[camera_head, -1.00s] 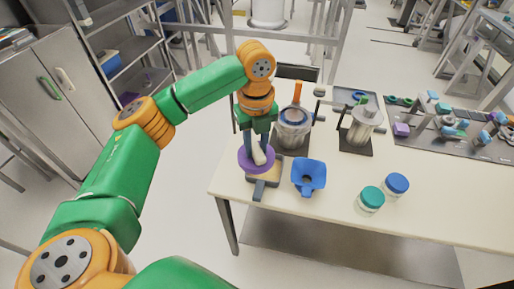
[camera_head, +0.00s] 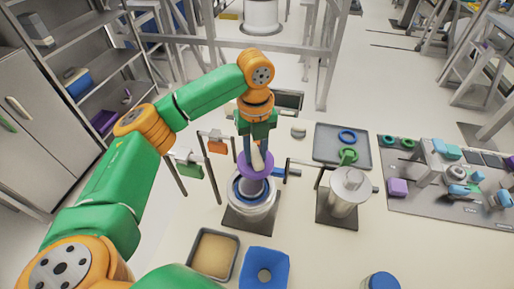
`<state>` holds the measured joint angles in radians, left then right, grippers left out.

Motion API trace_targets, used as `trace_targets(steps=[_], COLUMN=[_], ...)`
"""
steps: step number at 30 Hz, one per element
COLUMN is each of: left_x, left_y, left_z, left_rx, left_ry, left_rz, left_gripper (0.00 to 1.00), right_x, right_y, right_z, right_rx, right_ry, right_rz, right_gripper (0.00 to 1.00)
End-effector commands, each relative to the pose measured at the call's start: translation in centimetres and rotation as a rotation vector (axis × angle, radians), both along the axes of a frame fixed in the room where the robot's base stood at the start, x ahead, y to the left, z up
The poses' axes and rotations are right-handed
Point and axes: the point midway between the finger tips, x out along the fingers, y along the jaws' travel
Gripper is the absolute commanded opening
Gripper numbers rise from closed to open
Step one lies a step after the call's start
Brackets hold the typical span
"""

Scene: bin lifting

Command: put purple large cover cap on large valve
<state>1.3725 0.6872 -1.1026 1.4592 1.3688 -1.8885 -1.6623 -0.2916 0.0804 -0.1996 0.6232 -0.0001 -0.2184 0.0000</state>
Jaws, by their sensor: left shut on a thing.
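My left gripper (camera_head: 257,160) points down and is shut on the purple large cover cap (camera_head: 244,170), a ring-shaped piece. The cap is in front of the upper part of a grey metal cylinder with a blue ring inside (camera_head: 236,207), which looks like the large valve. This stands on a dark square base on the table. The cap seems to be above the middle of it; I cannot tell whether they touch. The gripper and cap hide part of the cylinder's top. My right gripper is not in view.
A second grey cylinder (camera_head: 347,196) stands to the right. Behind it a grey tray (camera_head: 325,150) holds a blue and a green ring. A sponge tray (camera_head: 213,257), a blue funnel-like piece (camera_head: 264,270) and a blue-lidded jar (camera_head: 382,281) are in front. Fixtures lie on a mat (camera_head: 425,205) at right.

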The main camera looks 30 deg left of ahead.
Motion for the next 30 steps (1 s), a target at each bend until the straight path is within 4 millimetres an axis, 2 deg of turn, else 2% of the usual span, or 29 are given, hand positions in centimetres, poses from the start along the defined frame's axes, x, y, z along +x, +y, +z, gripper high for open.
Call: trace_targets(steps=[8, 13, 18, 30], left_x=[-0.1, -0.1, -0.1, -0.1], left_y=[0.0, 0.0, 0.0, 0.0], left_z=[-3.3, -5.2, -5.9, -5.9], left_rx=[0.001, 0.000, 0.000, 0.000], left_ry=[0.003, 0.000, 0.000, 0.000], left_rz=[0.000, -0.001, -0.001, 0.000], left_gripper=[0.00, 0.00, 0.00, 0.00], right_x=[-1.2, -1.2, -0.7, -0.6], right_y=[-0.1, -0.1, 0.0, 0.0], right_z=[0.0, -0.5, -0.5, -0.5], right_rx=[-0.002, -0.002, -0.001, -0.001], right_ry=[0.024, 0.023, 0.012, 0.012], right_rz=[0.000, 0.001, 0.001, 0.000], right_gripper=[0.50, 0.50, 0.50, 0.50])
